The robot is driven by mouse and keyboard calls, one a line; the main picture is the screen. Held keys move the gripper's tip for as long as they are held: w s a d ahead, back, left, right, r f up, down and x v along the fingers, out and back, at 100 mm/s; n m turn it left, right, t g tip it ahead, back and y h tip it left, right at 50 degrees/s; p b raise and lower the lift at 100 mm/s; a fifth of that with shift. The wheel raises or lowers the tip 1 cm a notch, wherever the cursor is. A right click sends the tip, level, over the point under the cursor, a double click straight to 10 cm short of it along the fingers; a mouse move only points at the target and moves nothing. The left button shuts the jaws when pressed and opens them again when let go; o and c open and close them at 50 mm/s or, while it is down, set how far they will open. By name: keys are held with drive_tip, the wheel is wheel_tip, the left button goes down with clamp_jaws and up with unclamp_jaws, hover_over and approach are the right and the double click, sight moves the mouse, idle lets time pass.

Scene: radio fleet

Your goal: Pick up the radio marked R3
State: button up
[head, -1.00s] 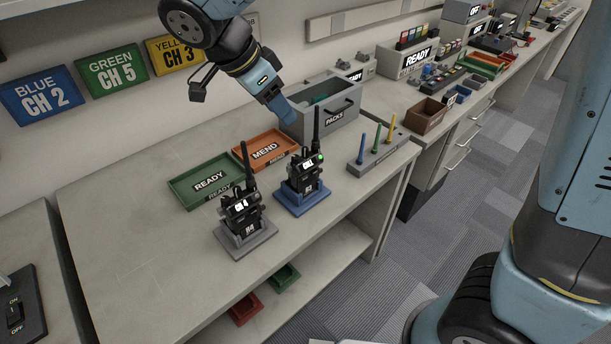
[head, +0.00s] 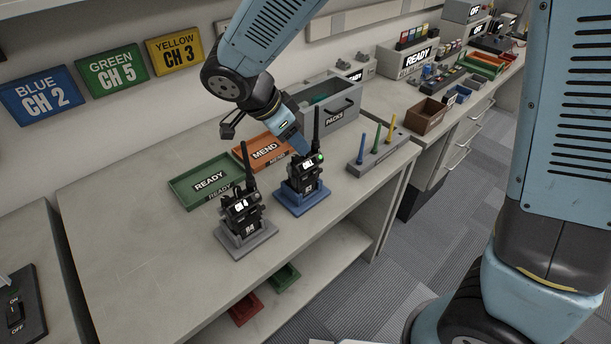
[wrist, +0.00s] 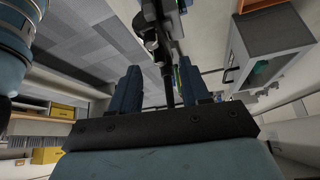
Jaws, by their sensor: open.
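A black radio (head: 304,173) with a green light and an upright antenna stands on a blue stand (head: 302,202). Its front label is too small to read surely. Another black radio (head: 241,209), marked R4, stands on a grey stand (head: 246,239) to its left. My gripper (head: 303,152) points down close to the antenna of the radio on the blue stand; its fingertips are hard to make out there. In the wrist view my gripper (wrist: 160,78) is open, with a dark antenna (wrist: 166,70) between its fingers in the picture and a dark radio body (wrist: 158,22) beyond. Contact cannot be told.
A green READY tray (head: 188,199) and an orange MEND tray (head: 250,140) lie behind the radios. A grey PACKS drawer box (head: 345,125) stands behind right. A grey holder (head: 362,171) with upright coloured sticks stands right. The table's left part is clear.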

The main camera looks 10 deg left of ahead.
sight(303, 175)
drive_tip(key=shift+x, duration=1.95)
clamp_jaws()
drive_tip(key=shift+r, duration=0.1)
